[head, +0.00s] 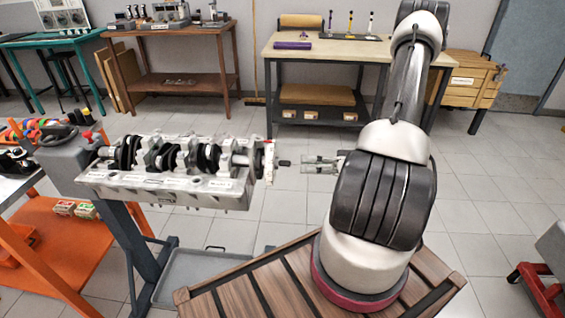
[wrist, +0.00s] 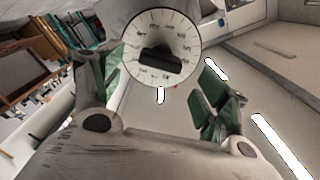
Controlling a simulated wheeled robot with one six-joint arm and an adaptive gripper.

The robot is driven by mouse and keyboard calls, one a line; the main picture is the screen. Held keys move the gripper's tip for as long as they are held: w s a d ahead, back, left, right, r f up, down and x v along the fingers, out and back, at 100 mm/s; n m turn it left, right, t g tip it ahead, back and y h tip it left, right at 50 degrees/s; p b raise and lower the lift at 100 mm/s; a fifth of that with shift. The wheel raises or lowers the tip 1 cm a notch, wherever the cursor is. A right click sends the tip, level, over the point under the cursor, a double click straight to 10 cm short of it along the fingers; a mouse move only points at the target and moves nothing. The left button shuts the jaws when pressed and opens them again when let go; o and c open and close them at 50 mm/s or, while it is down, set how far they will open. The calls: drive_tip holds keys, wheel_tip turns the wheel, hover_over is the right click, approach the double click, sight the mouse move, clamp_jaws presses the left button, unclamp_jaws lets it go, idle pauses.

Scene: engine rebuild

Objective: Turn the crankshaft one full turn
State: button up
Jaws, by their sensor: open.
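The crankshaft (head: 180,157), with dark journals and pale webs, lies along the top of the engine block (head: 170,187). At its right end is a pale disc (head: 269,162), seen edge-on, with a short dark handle (head: 284,163) sticking out to the right. In the wrist view the disc (wrist: 160,28) is a white dial with marks around its rim, and the handle (wrist: 160,61) is a dark bar across it, nearly level and slightly tilted. My gripper (head: 306,164) points left at the handle, apart from it.
The block sits on a grey stand (head: 141,255), with a grey tray (head: 208,270) on the floor below. An orange cart (head: 60,250) stands at the left. Workbenches (head: 365,48) line the back wall. Floor behind the block is clear.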

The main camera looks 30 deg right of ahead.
sight(286, 163)
drive_tip(key=x, duration=0.6)
drive_tip(key=shift+w+a, duration=0.1)
drive_tip(key=shift+a, duration=0.05)
drive_tip(key=c, duration=1)
